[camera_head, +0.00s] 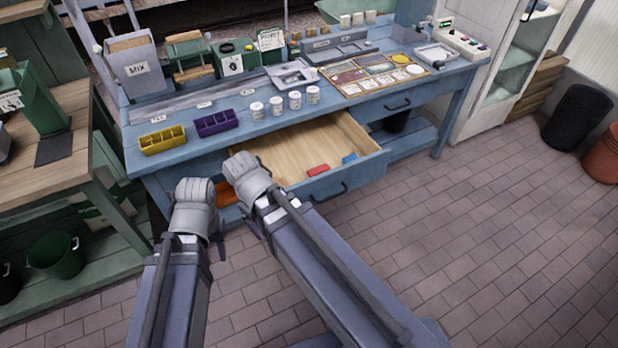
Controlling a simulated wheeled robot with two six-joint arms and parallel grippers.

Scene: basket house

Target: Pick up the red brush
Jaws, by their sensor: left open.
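A small red block-like object (318,170), which I take to be the red brush, lies near the front of the open wooden drawer (300,145) of the blue workbench. A blue one (350,159) lies to its right. My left gripper (195,193) is open, in front of the bench and left of the drawer, apart from the red brush. My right gripper (247,170) is at the drawer's left front corner, left of the red brush. Its fingers are seen from behind, so its opening cannot be told. I see nothing held in either gripper.
The blue bench (240,128) carries a yellow bin (163,140), a purple bin (216,122), several white jars (276,105) and a card board (372,75). A wooden table (60,170) stands left.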

